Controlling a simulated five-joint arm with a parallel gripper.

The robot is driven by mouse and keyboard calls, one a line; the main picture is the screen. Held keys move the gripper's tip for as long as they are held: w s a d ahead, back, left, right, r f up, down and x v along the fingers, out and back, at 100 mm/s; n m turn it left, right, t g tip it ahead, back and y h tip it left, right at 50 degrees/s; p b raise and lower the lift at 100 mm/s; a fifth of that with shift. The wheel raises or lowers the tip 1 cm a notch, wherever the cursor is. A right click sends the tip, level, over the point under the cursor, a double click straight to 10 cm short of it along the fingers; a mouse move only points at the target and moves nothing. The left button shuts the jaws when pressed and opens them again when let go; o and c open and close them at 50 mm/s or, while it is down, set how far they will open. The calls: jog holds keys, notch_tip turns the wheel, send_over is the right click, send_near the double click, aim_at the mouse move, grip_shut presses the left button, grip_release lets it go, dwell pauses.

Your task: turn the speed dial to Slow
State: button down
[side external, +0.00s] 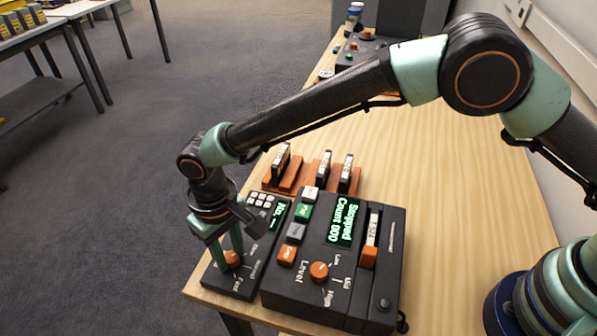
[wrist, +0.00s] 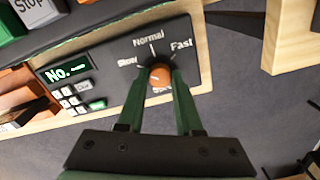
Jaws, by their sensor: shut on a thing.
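The orange speed dial (wrist: 161,73) sits on a small black control panel (wrist: 192,73). The panel carries the labels Slow (wrist: 127,62), Normal (wrist: 148,37) and Fast (wrist: 181,46) around the dial. In the side view the dial (side external: 232,260) is near the front of the panel (side external: 240,287), close to the table corner. My gripper (wrist: 159,78) is shut on the dial, with one green finger at each side of it. In the side view my gripper (side external: 230,253) reaches down onto the dial from above. The fingers partly cover the dial, and I cannot tell which label it points to.
A larger black box (side external: 285,301) with a second orange dial (side external: 319,271) and a green screen reading Stopped, Count 000 (side external: 343,221) stands just right of the panel. A wooden rack (side external: 270,184) with several upright items stands behind. The table (side external: 450,190) is clear to the right.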

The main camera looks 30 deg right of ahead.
aim_at(230, 256)
jog(key=c, duration=0.6)
grip_release()
notch_tip(230, 256, up, 12)
jog(key=shift+r, duration=0.1)
